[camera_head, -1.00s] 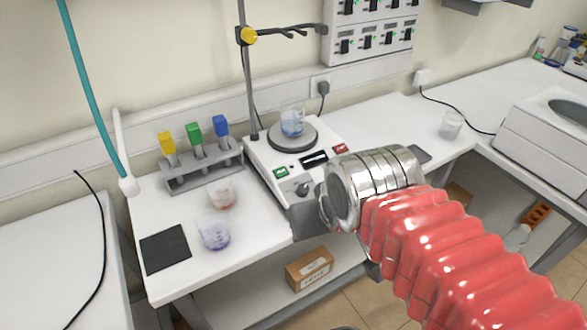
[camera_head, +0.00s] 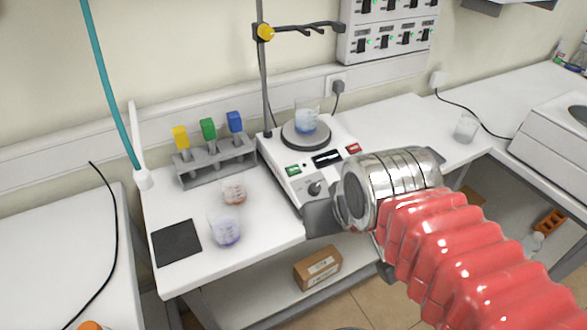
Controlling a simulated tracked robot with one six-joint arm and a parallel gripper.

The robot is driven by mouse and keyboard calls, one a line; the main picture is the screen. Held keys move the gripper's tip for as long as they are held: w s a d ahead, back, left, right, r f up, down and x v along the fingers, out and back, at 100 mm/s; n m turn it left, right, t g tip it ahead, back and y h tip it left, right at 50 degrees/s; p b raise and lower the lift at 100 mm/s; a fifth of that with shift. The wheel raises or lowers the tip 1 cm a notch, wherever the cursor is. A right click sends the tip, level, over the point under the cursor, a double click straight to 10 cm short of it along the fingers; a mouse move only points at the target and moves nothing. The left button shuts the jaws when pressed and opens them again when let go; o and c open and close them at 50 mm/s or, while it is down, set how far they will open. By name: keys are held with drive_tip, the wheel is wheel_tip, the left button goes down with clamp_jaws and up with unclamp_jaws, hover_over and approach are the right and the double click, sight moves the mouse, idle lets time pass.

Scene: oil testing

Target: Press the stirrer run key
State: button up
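The stirrer (camera_head: 280,163) is a white box on the bench. A round grey plate on it carries a beaker with pale blue liquid (camera_head: 306,124). Its sloped front has a green key (camera_head: 293,169) at left, a dark display (camera_head: 327,159), a red key (camera_head: 353,148) at right and a knob (camera_head: 315,188) below. I cannot read which key is marked run. My gripper (camera_head: 322,216) is at the stirrer's front edge, below the knob in the picture, and appears apart from both keys. My arm hides the stirrer's right front corner. Whether the fingers are open is unclear.
Left of the stirrer are a grey rack (camera_head: 215,170) with yellow, green and blue items, a beaker with reddish contents (camera_head: 235,192), a beaker with purple contents (camera_head: 225,232) and a black pad (camera_head: 177,244). A stand (camera_head: 262,70) rises behind. A cardboard box (camera_head: 318,267) sits below.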

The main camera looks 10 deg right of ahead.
clamp_jaws()
idle(1.3)
